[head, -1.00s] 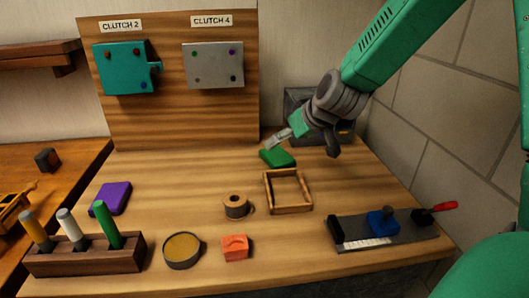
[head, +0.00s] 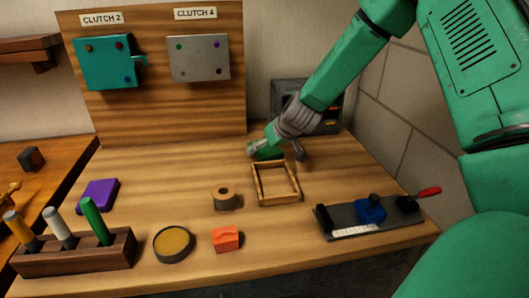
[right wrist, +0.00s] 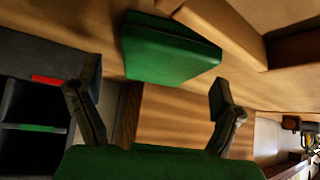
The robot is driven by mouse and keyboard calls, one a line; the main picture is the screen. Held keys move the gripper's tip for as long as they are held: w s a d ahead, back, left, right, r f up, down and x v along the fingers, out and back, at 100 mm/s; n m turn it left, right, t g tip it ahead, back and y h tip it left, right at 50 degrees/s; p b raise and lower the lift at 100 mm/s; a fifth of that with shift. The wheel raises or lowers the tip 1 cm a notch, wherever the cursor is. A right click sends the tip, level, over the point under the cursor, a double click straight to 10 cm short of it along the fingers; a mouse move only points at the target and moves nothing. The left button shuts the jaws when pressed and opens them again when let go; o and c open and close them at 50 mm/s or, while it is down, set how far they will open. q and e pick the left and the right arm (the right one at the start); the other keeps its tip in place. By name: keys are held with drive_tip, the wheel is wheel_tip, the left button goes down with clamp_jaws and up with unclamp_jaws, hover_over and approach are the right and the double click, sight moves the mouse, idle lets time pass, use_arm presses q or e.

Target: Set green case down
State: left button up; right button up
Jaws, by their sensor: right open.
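The green case (head: 267,155) lies on the wooden table at the back, just behind the square wooden frame, partly hidden by my right gripper. My right gripper (head: 276,149) is low over it, with the arm coming in from the upper right. In the right wrist view, the green case (right wrist: 168,52) lies ahead of my open right gripper (right wrist: 155,80). The two fingertips stand apart, one toward each side of the case, with no visible grip on it. My left gripper is not in view.
The wooden frame (head: 257,185) is close in front of the case. A dark grey box (head: 328,118) stands behind the arm. A wire spool (head: 224,199), orange block (head: 226,238) and purple case (head: 98,195) are farther off. The table's middle left is clear.

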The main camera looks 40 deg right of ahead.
drive_tip(key=shift+x, duration=0.95)
drive_tip(key=c, duration=1.3)
drive_tip(key=shift+c, duration=0.2)
